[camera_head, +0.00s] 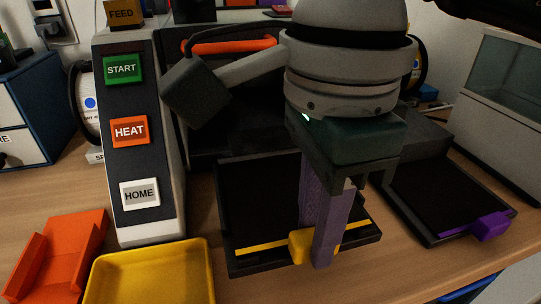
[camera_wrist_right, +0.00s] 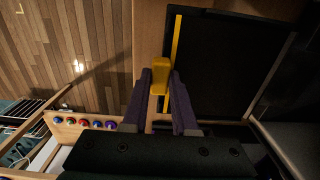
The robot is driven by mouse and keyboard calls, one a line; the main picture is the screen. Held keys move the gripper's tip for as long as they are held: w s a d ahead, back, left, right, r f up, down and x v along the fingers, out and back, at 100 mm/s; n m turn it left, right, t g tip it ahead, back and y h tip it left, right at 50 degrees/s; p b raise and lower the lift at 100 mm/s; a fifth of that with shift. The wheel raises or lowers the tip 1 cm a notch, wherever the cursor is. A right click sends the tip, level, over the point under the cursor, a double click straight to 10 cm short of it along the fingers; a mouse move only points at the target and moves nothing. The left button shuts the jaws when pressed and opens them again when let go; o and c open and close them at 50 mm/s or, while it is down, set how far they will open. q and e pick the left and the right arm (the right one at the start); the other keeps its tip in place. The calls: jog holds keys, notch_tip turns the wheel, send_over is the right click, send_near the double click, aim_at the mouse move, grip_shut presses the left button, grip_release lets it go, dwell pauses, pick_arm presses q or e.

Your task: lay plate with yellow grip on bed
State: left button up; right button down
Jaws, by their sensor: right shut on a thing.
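The black plate (camera_head: 265,205) with a yellow front strip and a yellow grip (camera_head: 299,246) lies roughly flat in front of the dark printer, over a black base whose edge (camera_head: 250,268) shows along the front. I cannot tell whether it rests fully on the bed; my arm hides part of it. My right gripper (camera_head: 322,250) comes down from above, its purple fingers shut on the yellow grip. In the right wrist view, the fingers (camera_wrist_right: 160,88) stand on both sides of the grip (camera_wrist_right: 160,74), and the plate (camera_wrist_right: 215,65) extends to the right. My left gripper is not in view.
Another black plate (camera_head: 445,200) with a purple grip (camera_head: 490,226) lies to the right. A button panel (camera_head: 138,150) stands left of the plate. A yellow tray (camera_head: 150,275) and an orange holder (camera_head: 62,250) occupy the front left. Bare wood (camera_head: 385,275) shows at the front right.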

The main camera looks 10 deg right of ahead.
jog(key=shift+f, duration=0.1)
jog(key=c, duration=0.6)
grip_release()
notch_tip(320, 180, up, 10)
